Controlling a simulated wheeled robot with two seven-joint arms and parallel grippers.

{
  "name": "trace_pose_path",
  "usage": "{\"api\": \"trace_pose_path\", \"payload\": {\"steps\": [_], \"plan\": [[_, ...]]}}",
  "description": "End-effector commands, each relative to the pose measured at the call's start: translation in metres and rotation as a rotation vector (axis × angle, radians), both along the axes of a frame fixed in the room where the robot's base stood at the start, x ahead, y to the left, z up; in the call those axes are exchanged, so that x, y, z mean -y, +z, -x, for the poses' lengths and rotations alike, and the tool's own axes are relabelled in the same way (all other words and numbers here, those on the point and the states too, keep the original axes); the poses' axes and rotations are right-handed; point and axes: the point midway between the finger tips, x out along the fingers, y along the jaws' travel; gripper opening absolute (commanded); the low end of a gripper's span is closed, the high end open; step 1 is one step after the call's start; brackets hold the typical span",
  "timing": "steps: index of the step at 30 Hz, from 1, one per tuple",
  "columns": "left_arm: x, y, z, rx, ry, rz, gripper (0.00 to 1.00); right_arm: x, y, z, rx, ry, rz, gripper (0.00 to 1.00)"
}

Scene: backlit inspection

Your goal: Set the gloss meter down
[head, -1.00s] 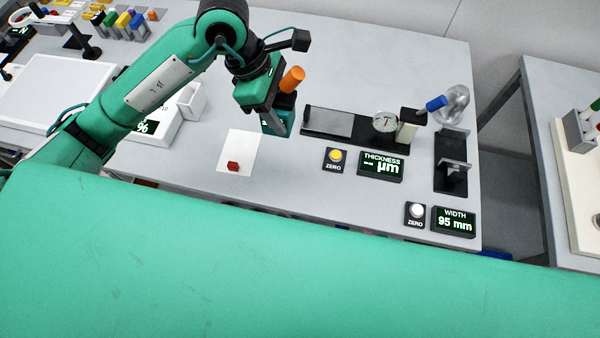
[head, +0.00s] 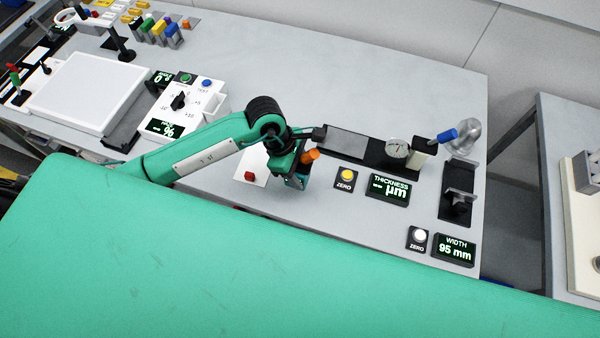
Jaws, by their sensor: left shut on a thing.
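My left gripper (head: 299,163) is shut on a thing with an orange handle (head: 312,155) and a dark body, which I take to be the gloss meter. It is low over the grey bench, just right of a white card (head: 246,166) with a small red piece (head: 250,176) on it. The gripper and wrist hide much of the held thing, and I cannot tell whether its underside touches the bench. My right gripper is not in view.
Right of the gripper are a yellow ZERO button (head: 347,175), the thickness display (head: 388,188) and a dial gauge (head: 397,149). A white control box (head: 180,103) stands left. The bench's back middle is clear.

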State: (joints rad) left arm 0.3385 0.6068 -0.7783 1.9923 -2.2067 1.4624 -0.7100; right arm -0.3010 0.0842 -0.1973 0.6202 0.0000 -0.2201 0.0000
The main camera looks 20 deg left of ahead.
Motion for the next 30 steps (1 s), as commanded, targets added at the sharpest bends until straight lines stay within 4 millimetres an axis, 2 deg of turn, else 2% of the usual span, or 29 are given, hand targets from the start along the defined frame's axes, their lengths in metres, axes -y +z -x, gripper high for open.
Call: {"api": "trace_pose_path", "payload": {"steps": [4, 10, 21, 22, 25, 30], "plan": [[0.000, -0.010, 0.001, 0.000, 0.000, 0.000, 0.21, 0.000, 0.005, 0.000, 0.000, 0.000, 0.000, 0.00], [0.000, -0.037, 0.000, 0.000, 0.001, 0.000, 0.21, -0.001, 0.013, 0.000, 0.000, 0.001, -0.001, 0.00], [0.000, -0.043, 0.000, 0.002, 0.000, 0.000, 0.21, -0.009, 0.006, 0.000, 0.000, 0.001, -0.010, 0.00], [0.000, -0.043, 0.000, 0.001, -0.001, 0.000, 0.53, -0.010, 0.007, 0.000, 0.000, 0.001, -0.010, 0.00], [0.000, -0.042, 0.000, 0.001, -0.001, 0.000, 0.72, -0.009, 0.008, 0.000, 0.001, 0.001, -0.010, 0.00], [0.000, -0.042, 0.000, 0.001, -0.001, 0.000, 0.73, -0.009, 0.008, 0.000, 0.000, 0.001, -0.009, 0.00]]}}
